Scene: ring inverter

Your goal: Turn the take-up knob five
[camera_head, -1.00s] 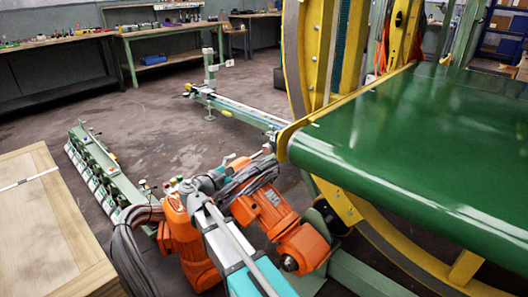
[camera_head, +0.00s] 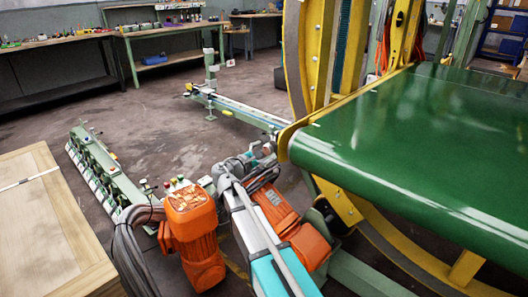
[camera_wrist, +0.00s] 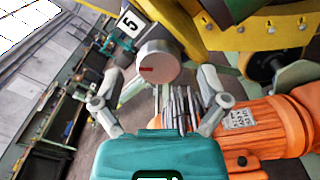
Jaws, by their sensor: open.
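The take-up knob (camera_wrist: 158,62) is a pale grey round knob with a red mark on its face, in the upper middle of the wrist view. The knob's face lies between and slightly beyond the fingertips; contact cannot be seen. In the head view my gripper (camera_head: 264,150) is small, near the left end of the green belt, and the knob cannot be made out there.
Orange motors (camera_head: 192,222) stand close to my arm; one (camera_wrist: 262,130) fills the right of the wrist view. The yellow ring frame (camera_head: 312,60) and green belt (camera_head: 430,150) are to the right. A wooden surface (camera_head: 45,230) is at left. Open floor lies behind.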

